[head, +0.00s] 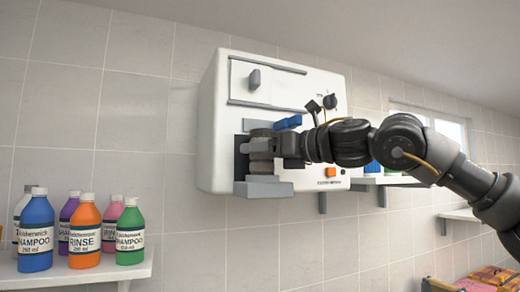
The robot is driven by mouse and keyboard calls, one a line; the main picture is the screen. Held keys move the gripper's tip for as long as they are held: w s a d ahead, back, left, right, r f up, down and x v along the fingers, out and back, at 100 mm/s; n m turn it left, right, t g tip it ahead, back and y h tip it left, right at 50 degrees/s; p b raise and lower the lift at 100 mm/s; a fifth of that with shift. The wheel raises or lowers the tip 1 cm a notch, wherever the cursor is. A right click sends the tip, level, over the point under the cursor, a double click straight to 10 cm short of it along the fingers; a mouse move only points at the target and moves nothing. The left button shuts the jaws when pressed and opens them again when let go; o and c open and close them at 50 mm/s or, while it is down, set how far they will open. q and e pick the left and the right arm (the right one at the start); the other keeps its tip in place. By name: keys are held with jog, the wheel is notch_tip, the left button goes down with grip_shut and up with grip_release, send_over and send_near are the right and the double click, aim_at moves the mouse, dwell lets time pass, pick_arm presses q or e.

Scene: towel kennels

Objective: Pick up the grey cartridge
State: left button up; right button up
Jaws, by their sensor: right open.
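A white wall-mounted dispenser (215,130) fills the middle of the head view. The grey cartridge (262,164) stands upright in the dark recess at its lower left, above a grey ledge (263,187). My right gripper (270,147) reaches in from the right and is open at the cartridge, its fingers partly covering the cartridge's middle. I cannot tell whether the fingers touch it. A blue lever (288,123) sits just above the gripper. My left gripper is out of view.
Several shampoo and rinse bottles (85,234) stand on a shelf (70,276) at lower left. Another shelf (400,181) is behind my right arm.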

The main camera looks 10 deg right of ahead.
jog(key=shift+s+d, duration=0.1)
jog(key=shift+d, duration=0.1)
jog(key=shift+c, duration=0.2)
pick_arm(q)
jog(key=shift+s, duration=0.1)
pick_arm(e)
jog(key=shift+a, duration=0.1)
jog(key=c, duration=0.9)
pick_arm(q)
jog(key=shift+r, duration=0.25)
pick_arm(e)
jog(key=shift+r, duration=0.2)
